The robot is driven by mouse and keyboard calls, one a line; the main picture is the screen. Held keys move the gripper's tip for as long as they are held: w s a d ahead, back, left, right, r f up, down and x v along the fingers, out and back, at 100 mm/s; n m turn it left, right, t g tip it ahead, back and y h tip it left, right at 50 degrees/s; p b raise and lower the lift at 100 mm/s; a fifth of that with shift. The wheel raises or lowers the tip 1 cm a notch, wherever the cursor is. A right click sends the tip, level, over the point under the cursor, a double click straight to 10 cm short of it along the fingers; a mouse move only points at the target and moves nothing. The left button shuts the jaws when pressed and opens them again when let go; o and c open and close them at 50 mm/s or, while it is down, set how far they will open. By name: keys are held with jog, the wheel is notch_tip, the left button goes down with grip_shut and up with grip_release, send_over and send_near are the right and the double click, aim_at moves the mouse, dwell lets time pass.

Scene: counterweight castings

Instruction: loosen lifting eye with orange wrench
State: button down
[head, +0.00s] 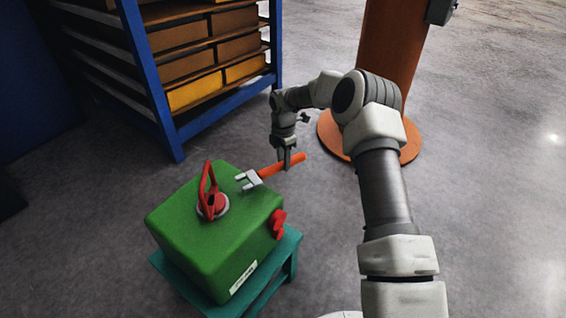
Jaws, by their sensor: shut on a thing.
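A green block-shaped casting (212,252) has a red lifting eye (207,187) standing upright on a pale round seat on its top. My gripper (286,162) is shut on the orange handle of the wrench (281,166), to the right of the casting. The wrench's grey open-ended head (249,180) points left, towards the lifting eye. The head is at the top's far right edge, apart from the eye. I cannot tell how high the head is above the casting's top.
The casting rests on a teal stand (289,258). A red fitting (278,224) is on the casting's right side. A blue shelf rack (149,80) with brown and yellow boxes stands behind. An orange column (389,48) with a round base stands behind my arm. Floor at right is clear.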

notch_tip(320, 180, up, 6)
jog(key=p, duration=0.3)
jog(key=shift+r, duration=0.25)
jog(key=s+d+r+m+p, duration=0.4)
jog(key=s+r+m, duration=0.2)
jog(key=s+m, duration=0.4)
jog(key=s+d+r+m+p, duration=0.4)
jog(key=s+r+m, duration=0.3)
jog(key=s+m, duration=0.3)
jog(key=d+m, duration=0.1)
jog(key=m, duration=0.2)
jog(key=shift+d+m, duration=0.15)
jog(key=shift+m, duration=0.15)
